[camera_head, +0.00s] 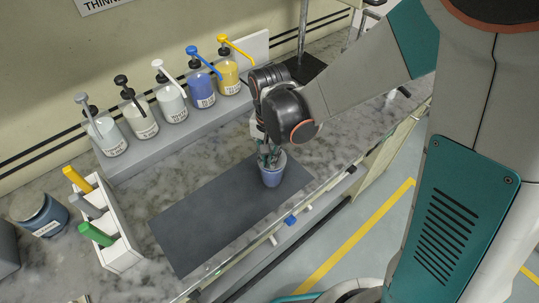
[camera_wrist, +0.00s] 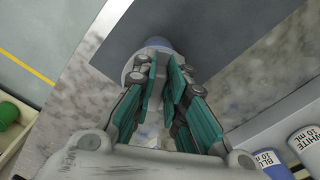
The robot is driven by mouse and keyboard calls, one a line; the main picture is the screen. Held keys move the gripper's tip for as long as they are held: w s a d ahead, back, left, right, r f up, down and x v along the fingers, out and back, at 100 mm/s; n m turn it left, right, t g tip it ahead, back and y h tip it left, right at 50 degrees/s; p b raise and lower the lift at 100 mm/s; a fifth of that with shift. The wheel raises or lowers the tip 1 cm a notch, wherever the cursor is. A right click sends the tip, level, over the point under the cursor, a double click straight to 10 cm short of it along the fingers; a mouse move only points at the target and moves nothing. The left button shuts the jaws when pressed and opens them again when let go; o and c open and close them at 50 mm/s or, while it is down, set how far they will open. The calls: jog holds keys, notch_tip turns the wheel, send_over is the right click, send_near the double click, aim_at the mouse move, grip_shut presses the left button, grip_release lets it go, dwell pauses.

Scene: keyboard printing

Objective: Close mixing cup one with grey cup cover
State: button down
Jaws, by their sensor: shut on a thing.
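A blue cup, seemingly mixing cup one (camera_head: 272,178), stands upright on the dark mat. In the wrist view its blue side (camera_wrist: 158,43) shows just beyond the fingertips. The grey cup cover (camera_wrist: 133,66) is a pale round shape around my fingertips, partly hidden by them. My gripper (camera_head: 268,156) points down at the cup's top and is shut on the cover. In the wrist view my gripper (camera_wrist: 165,62) has its teal fingers close together. The cover is at the cup's mouth; I cannot tell whether it is fully seated.
The dark mat (camera_head: 195,229) is otherwise clear. A white rack (camera_head: 121,254) with yellow, grey and green items stands left. A dark blue container (camera_head: 45,222) is beyond it. Several pump bottles (camera_head: 172,105) line the grey shelf at the back. The counter's front edge is close to the cup.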

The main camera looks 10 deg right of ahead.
jog(key=shift+f+b, duration=0.5)
jog(key=shift+f, duration=0.1)
jog(key=c, duration=1.5)
grip_release()
jog(key=shift+c, duration=0.2)
notch_tip(320, 180, up, 6)
jog(key=p, duration=0.4)
jog(key=shift+r, duration=0.1)
